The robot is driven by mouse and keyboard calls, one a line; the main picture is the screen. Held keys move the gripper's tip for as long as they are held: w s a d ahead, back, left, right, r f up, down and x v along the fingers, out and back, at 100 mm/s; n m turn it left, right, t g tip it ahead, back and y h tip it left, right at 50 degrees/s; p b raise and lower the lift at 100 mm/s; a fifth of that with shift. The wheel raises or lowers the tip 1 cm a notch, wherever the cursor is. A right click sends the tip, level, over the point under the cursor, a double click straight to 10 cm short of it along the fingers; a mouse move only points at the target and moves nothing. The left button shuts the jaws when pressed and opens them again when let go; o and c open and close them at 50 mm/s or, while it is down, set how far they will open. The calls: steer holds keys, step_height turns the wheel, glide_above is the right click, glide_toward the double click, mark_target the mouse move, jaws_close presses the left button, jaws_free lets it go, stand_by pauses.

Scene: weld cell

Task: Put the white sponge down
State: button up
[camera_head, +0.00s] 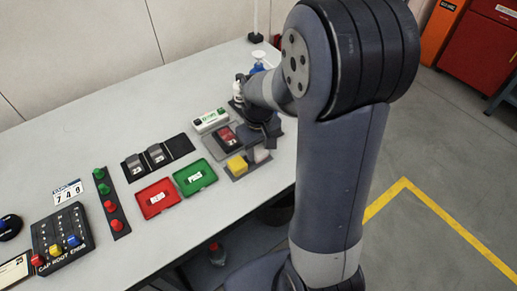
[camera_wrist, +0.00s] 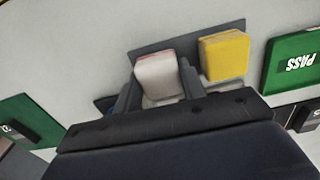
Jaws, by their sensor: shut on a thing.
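The white sponge (camera_wrist: 158,82) is between the two fingers of my gripper (camera_wrist: 160,88) in the wrist view, with a reddish edge along its far side. My gripper is shut on it. The sponge is over or on a dark grey mat (camera_wrist: 192,35); I cannot tell whether it touches the mat. In the head view the white sponge (camera_head: 262,156) shows just below my gripper (camera_head: 262,145), at the right end of the mat (camera_head: 237,177). A yellow sponge (camera_wrist: 224,57) lies on the same mat, beside the white one and apart from it.
A green tray (camera_head: 210,180) labelled PASS and a red tray (camera_head: 145,209) lie left of the mat. A grey tray (camera_head: 212,150) with a dark red item is behind it. A white bottle (camera_head: 238,90) stands farther back. The table's front edge is close to the mat.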

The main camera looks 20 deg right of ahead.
mark_target(259, 149)
steer(key=shift+f, duration=0.25)
steer(key=shift+f, duration=0.15)
steer(key=o, duration=1)
steer(key=shift+o, duration=0.2)
step_height(259, 149, up, 12)
steer(key=shift+r+p, duration=0.25)
steer(key=shift+p, duration=0.05)
steer(key=shift+f, duration=0.1)
